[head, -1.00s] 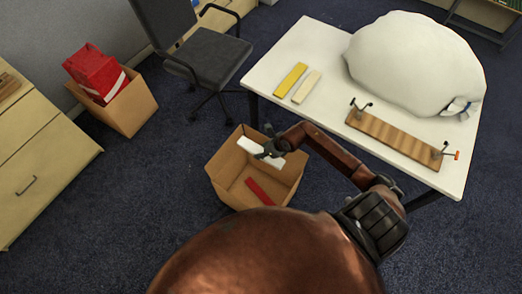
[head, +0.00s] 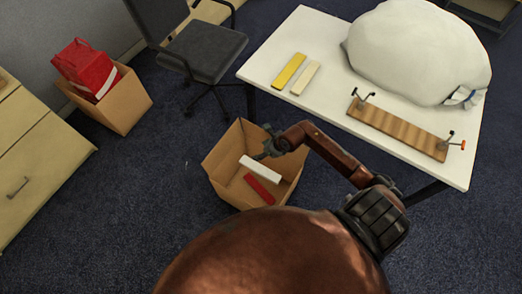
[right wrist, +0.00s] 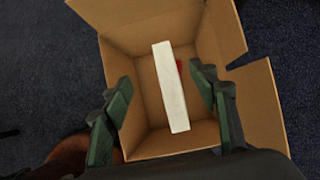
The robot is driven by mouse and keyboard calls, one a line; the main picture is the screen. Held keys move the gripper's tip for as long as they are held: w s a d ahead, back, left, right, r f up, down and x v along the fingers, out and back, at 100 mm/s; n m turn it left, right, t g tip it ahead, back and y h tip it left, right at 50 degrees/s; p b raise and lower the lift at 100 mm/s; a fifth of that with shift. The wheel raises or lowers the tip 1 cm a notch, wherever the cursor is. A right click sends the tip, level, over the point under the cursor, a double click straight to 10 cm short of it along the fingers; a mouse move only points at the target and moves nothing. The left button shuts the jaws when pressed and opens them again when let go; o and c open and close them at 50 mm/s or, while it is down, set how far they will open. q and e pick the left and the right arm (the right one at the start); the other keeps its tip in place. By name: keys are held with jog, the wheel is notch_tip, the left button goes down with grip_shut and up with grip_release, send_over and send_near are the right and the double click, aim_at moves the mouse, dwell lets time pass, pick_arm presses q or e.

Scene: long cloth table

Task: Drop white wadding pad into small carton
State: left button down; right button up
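The white wadding pad (head: 260,168) is within the walls of the small open carton (head: 222,153). In the right wrist view the pad (right wrist: 169,88) lies between my fingers in the picture, touching neither, with the carton floor around it; I cannot tell whether it rests on the floor or is falling. A red pad (head: 262,188) lies in the carton, mostly hidden behind the white one in the wrist view. My right gripper (head: 266,150) is open and empty over the carton; its spread fingers show in the wrist view (right wrist: 163,100). My left gripper is not in view.
The white table (head: 275,70) holds a yellow pad (head: 289,71), a cream pad (head: 305,78), a large white bundle (head: 415,50) and a wooden board with hooks (head: 400,128). An office chair (head: 205,50) stands behind the carton. Another carton (head: 118,105) holds a red bag (head: 85,68).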

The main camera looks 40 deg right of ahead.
jog(key=shift+o, duration=0.4)
jog(key=v, duration=1.2)
jog(key=shift+a, duration=0.1)
